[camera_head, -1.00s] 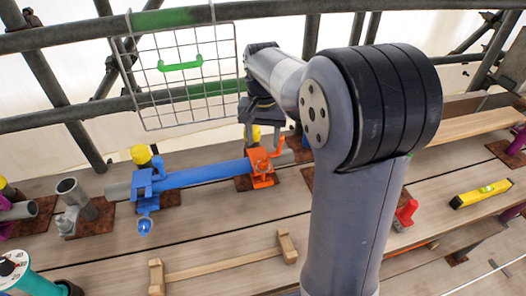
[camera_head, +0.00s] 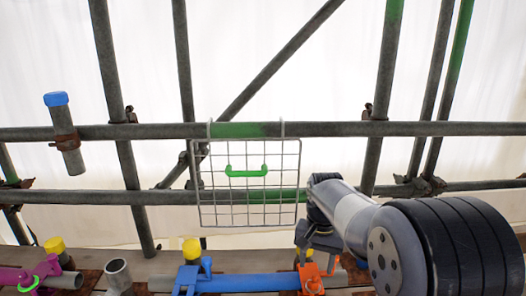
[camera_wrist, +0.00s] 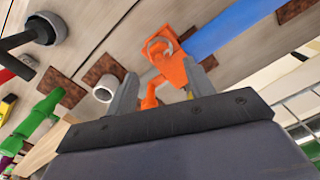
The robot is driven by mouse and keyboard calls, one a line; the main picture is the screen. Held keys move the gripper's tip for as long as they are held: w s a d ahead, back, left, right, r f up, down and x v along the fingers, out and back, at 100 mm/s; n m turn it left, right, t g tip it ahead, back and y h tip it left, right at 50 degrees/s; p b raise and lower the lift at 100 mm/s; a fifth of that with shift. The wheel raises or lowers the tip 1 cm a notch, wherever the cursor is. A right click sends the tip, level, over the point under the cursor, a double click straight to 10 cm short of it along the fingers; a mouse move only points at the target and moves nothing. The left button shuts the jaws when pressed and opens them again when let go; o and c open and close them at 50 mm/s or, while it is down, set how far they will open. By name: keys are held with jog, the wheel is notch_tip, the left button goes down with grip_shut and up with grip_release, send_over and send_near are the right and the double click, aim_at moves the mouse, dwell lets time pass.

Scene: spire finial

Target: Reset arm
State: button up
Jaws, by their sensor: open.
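An orange clamp (camera_wrist: 177,72) lies beyond the fingertips, on a blue tube (camera_wrist: 222,28). In the head view my arm comes in from the lower right, and its wrist end hangs just above the orange clamp (camera_head: 312,280), to the right of the wire basket. The fingertips are hard to make out there. The blue tube (camera_head: 250,283) runs left from the orange clamp to a blue clamp (camera_head: 187,278).
A wire basket panel (camera_head: 248,205) with a green handle (camera_head: 246,172) hangs from the scaffold rail (camera_head: 330,129) left of my arm. Yellow-capped posts (camera_head: 191,248), a grey pipe stub (camera_head: 118,275) and a purple part (camera_head: 14,276) stand along the bottom. A blue-capped tube (camera_head: 62,120) is at left.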

aim_at(315, 274)
notch_tip(315, 274, down, 6)
jog(key=shift+f, duration=0.1)
dwell(0.6)
